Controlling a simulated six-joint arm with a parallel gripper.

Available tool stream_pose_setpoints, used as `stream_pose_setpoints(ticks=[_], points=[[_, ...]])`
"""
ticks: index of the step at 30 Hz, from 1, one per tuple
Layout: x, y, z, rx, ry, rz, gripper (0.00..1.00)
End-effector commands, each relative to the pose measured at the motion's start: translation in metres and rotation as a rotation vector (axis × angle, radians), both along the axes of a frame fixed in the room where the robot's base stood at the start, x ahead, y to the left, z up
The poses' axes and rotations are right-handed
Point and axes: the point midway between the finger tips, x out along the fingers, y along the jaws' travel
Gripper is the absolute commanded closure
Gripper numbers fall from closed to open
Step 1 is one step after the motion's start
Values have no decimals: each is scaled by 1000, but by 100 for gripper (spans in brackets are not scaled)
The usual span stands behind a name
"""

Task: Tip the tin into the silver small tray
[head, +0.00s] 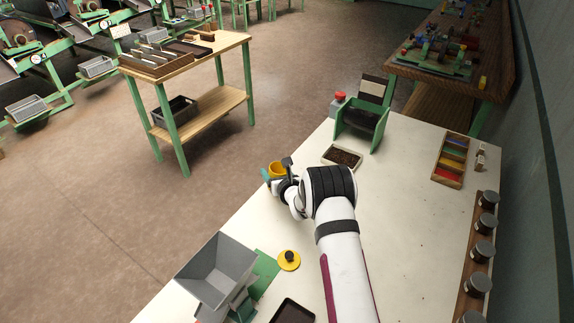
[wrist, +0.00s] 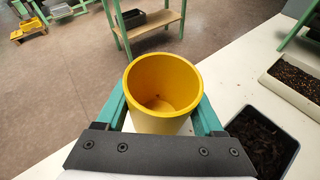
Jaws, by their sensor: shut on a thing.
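The yellow tin (wrist: 160,120) is held between the green fingers of my gripper (wrist: 162,108), which is shut around its sides. In the wrist view its open mouth faces the camera, and the inside looks nearly empty, with small dark specks at the bottom. In the head view the tin (head: 276,168) is partly covered by my gripper (head: 280,178), near the table's left edge.
A white tray (wrist: 262,78) of brown grains lies beyond the grey one; it also shows in the head view (head: 326,157). A green stand (head: 348,138) is behind it. A grey hopper (head: 216,268) and yellow lid (head: 289,263) are near the front. The table's middle right is clear.

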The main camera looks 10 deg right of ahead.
Motion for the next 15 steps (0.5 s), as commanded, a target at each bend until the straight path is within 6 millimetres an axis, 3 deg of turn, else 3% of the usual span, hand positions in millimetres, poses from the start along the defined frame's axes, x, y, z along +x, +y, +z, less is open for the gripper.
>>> stream_pose_setpoints(ticks=[3,11,15], points=[[1,7,0,-104,18,-1,87],[1,6,0,-120,19,-1,87],[2,6,19,-119,15,-1,87]])
